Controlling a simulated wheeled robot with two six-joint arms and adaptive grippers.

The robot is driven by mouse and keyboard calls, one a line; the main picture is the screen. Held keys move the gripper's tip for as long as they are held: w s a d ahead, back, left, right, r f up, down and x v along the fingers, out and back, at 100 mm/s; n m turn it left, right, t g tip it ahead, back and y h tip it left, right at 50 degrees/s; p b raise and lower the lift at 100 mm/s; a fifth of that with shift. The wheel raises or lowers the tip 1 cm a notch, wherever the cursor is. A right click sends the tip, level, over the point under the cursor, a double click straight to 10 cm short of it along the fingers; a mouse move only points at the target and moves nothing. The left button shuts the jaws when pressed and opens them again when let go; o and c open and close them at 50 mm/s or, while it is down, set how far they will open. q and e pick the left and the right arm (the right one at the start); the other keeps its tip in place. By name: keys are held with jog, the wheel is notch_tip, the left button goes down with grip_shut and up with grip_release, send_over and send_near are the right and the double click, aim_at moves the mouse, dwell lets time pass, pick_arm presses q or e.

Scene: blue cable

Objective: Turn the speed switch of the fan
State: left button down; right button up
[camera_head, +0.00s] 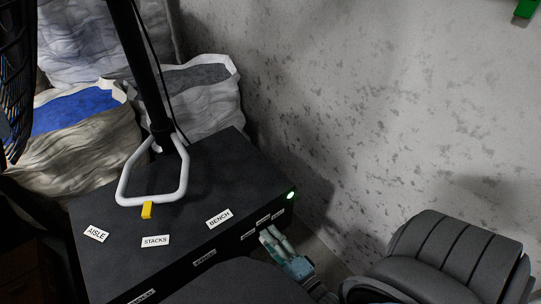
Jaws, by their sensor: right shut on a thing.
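The fan's dark grille (14,75) is cut off at the left edge. A black pole (146,75) rises from a black box base (205,170). White labels reading AISLE (96,233), STACKS (155,241) and BENCH (219,218) lie on the box top. My right gripper (270,237) is at the box's front face, near its right end, shut on a small part there, apparently the speed switch; the fingers hide it. My left gripper is out of view.
A green light (290,195) glows at the box's right corner. Small labels (204,257) line the front face. White sacks (205,95) stand behind the box, one with a blue patch (75,110). A mottled grey wall (390,110) bounds the right side.

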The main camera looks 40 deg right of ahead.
dwell(0.3)
jog(key=o, duration=1.2)
